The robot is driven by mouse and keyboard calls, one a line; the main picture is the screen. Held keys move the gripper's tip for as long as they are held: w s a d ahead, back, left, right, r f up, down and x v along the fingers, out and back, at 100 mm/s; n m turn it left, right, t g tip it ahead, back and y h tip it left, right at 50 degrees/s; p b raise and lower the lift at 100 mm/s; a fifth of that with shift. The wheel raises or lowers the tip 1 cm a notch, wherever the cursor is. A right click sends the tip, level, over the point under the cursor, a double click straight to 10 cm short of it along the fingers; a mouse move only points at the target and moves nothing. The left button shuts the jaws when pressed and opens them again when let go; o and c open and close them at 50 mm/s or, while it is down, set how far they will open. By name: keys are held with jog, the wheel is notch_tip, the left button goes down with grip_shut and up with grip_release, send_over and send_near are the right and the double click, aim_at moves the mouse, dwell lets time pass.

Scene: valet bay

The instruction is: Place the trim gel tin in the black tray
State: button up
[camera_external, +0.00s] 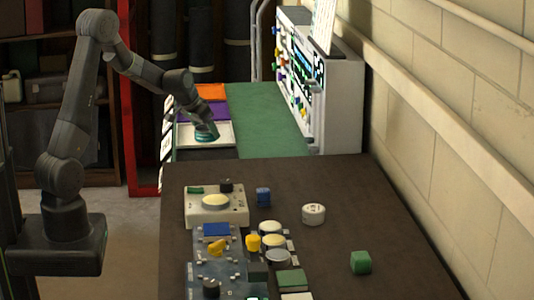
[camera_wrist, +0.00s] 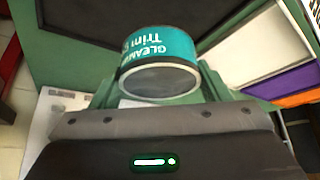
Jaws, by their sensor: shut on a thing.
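The trim gel tin (camera_wrist: 160,62) is a teal, round tin with white lettering, tilted in the wrist view. My gripper (camera_wrist: 158,88) is shut on it, a finger at each side. In the external view the tin (camera_external: 206,133) hangs under my gripper (camera_external: 203,122), in front of the near part of the white tray (camera_external: 186,138). The black tray (camera_external: 212,154) lies just nearer than the white tray, on the green-topped bench. In the wrist view the black tray (camera_wrist: 85,18) shows behind the tin, partly hidden. I cannot tell the tin's exact height above the trays.
A purple tray (camera_external: 216,110) and an orange tray (camera_external: 211,91) lie beyond the white one. A tall panel with knobs (camera_external: 325,95) stands right of the green surface (camera_external: 265,120). The dark nearer table (camera_external: 330,180) holds several small items and a control box (camera_external: 215,203).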

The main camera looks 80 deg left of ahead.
jog(key=shift+f+b, duration=0.3)
jog(key=shift+f, duration=3.2)
jog(key=shift+f, duration=0.2)
jog(key=o, duration=1.1)
jog(key=shift+o, duration=0.2)
jog(key=shift+r, duration=0.2)
jog(key=shift+r, duration=0.25)
jog(key=v, duration=1.1)
jog(key=shift+s+d+r, duration=0.15)
jog(key=shift+r, duration=0.05)
